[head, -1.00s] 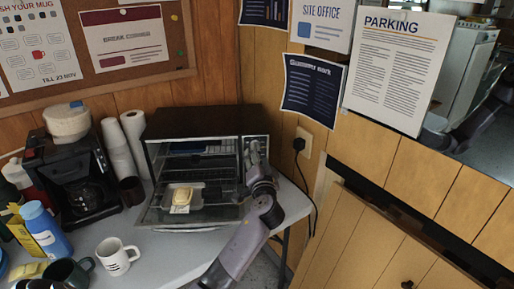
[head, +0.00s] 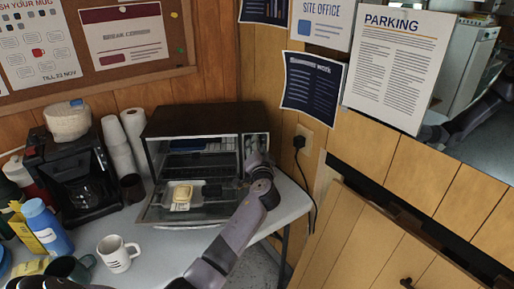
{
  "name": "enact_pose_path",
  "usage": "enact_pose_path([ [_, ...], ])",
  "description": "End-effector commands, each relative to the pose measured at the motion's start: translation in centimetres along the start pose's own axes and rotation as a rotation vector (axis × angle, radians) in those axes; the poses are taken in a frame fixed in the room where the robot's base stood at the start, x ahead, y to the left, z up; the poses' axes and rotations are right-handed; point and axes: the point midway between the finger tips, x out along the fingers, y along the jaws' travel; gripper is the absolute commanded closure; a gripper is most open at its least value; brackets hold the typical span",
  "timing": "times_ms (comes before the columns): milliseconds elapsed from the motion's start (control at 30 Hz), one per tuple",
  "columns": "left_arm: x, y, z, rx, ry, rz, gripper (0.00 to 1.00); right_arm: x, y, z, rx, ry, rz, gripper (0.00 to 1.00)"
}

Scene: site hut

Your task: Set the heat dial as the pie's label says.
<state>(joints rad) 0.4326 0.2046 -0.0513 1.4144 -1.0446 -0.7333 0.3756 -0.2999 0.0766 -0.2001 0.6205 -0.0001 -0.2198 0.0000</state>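The toaster oven (head: 205,121) stands on the table with its front open and its glass door lowered. The pie (head: 183,192), small and yellow, sits in a tray low at the oven's opening. Its pale label (head: 180,206) shows at the front, too small to read. My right gripper does not show clearly.
A coffee maker (head: 75,172), stacked cups (head: 117,147), a white mug (head: 117,253), a dark mug (head: 70,268) and a blue bottle (head: 46,228) crowd the table left of the oven. A plug and cable (head: 299,143) hang on the wall to the right.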

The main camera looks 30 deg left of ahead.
Motion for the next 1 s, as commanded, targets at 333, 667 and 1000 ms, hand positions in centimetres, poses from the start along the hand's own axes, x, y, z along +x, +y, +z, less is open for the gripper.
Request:
enact_pose_path([
  [333,-0.02,0.03,0.01,0.0,0.0,0.001,0.98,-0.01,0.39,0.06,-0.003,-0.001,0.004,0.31],
  [667,-0.03,0.05,0.0,0.022,0.0,0.001,1.0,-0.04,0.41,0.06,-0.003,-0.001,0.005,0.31],
  [1000,-0.02,0.04,-0.02,0.213,0.0,0.001,1.0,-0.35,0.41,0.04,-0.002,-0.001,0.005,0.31],
])
